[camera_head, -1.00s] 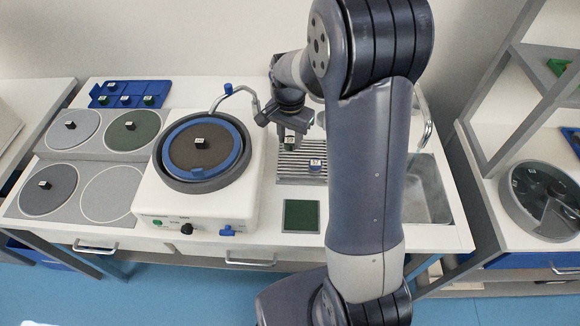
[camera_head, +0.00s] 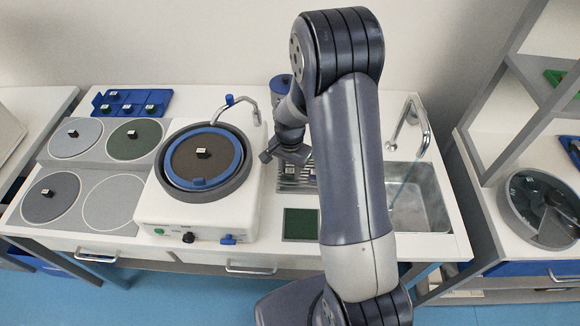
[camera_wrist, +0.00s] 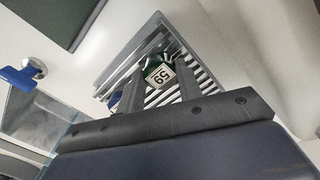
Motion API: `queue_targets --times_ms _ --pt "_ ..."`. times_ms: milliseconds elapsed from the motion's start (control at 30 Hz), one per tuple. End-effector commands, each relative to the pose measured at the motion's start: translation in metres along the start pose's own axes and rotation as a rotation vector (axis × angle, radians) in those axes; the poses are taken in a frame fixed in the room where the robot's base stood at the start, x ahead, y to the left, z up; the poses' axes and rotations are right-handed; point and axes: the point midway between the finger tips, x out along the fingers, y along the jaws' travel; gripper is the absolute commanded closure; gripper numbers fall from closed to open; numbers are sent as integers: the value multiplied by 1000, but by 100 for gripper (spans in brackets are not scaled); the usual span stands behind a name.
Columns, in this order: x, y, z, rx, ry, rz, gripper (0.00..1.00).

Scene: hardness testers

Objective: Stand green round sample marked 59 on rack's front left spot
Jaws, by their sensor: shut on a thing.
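The green round sample marked 59 (camera_wrist: 160,74) is between the two fingers of my gripper (camera_wrist: 158,84) in the wrist view, its white label facing the camera. My gripper is shut on it, over the grey ribbed rack (camera_wrist: 148,40). I cannot tell whether the sample touches the rack. In the head view, my wrist and gripper (camera_head: 284,155) cover much of the rack (camera_head: 292,187) and hide the green sample. A blue sample (camera_wrist: 115,100) is on the rack beside my gripper; it also shows in the head view (camera_head: 312,173).
A white polishing machine (camera_head: 190,209) with a dark disc stands left of the rack. A dark green square pad (camera_head: 300,224) lies in front of it. A sink (camera_head: 418,200) is to the right. A blue tray with several samples (camera_head: 128,112) is at the back left.

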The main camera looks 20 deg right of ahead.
Motion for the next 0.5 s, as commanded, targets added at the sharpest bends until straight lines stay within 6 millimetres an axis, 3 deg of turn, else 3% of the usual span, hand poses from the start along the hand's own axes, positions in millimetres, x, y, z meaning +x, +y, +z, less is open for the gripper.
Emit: queue_targets --times_ms 67,100,333,500 --pt "4 0 0 0 0 0 98" --pt "2 0 0 0 0 0 64" --pt "2 0 0 0 0 0 45" --pt "2 0 0 0 0 0 44"
